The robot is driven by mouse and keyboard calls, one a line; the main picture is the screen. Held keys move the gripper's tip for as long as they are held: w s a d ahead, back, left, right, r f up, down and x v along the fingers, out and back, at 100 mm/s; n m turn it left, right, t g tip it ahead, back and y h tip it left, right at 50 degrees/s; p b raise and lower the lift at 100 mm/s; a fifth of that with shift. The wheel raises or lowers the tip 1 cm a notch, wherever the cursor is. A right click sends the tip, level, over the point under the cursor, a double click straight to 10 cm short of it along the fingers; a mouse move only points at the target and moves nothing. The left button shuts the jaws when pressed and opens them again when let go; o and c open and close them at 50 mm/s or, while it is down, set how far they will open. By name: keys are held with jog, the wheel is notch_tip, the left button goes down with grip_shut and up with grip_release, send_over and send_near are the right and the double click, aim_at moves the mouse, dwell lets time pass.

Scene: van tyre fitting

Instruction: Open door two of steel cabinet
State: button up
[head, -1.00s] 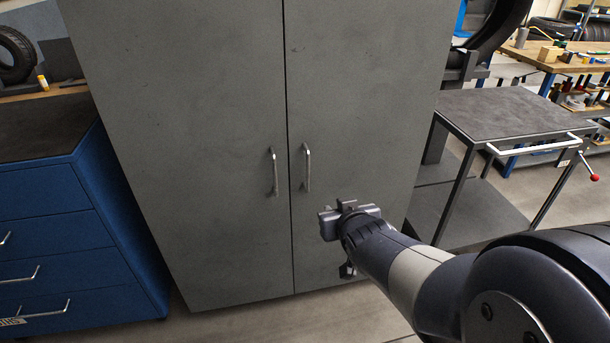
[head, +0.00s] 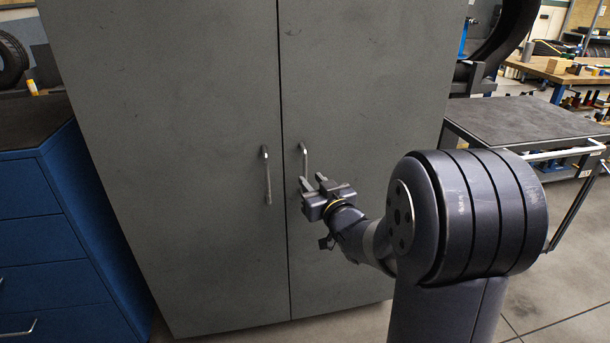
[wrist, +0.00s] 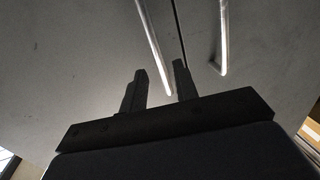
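The grey steel cabinet has a left door (head: 180,130) and a right door (head: 370,110), both shut along a narrow seam. Each has an upright metal bar handle: the left handle (head: 267,178) and the right handle (head: 304,160). My gripper (head: 312,180) is open, its two fingers pointing at the right door near the lower end of that handle. In the wrist view, the fingers (wrist: 159,67) are apart, and the end of the nearer handle (wrist: 152,42) appears between them. I cannot tell whether they touch it. No door number is visible.
A blue drawer unit (head: 40,220) stands close to the cabinet's left. A dark-topped metal cart (head: 530,118) stands at the right. A wooden workbench (head: 560,72) is behind it. Floor (head: 560,280) is open at the lower right.

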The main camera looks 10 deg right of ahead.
aim_at(306, 174)
jog(key=shift+w+a, duration=0.25)
jog(key=shift+w, duration=1.05)
jog(key=shift+w+a, duration=0.25)
jog(key=shift+w, duration=1)
jog(key=shift+c, duration=0.3)
grip_shut()
